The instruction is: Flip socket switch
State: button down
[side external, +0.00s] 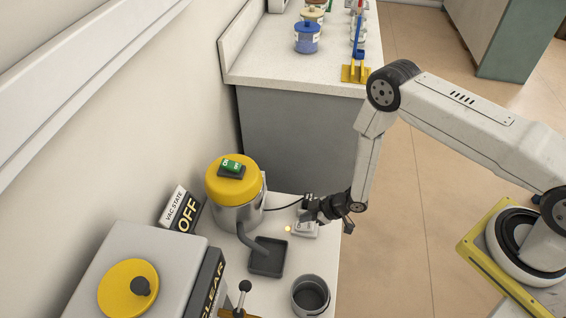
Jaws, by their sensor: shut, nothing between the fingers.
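The white socket (305,231) lies on the white bench, in front of and right of the vacuum. A black cord runs from the vacuum towards it. My gripper (308,211) is shut and empty, with its fingertips over the far part of the socket. Whether they touch it cannot be told. The gripper hides part of the socket, and its switch position cannot be made out. A small yellow glow (287,229) shows at the socket's left side.
A vacuum (236,212) with a yellow lid and green switch stands left of the socket. A sign (186,227) reads "VAC STATE OFF". A grey cup (311,296), a dark nozzle (267,258) and a grey box (150,254) with a yellow dial are nearby. A counter (285,70) with jars stands behind.

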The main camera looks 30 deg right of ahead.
jog(key=s+d+r, duration=0.1)
jog(key=r, duration=0.4)
jog(key=s+d+r, duration=0.2)
jog(key=r, duration=0.3)
jog(key=shift+s+d, duration=0.25)
jog(key=shift+s, duration=0.05)
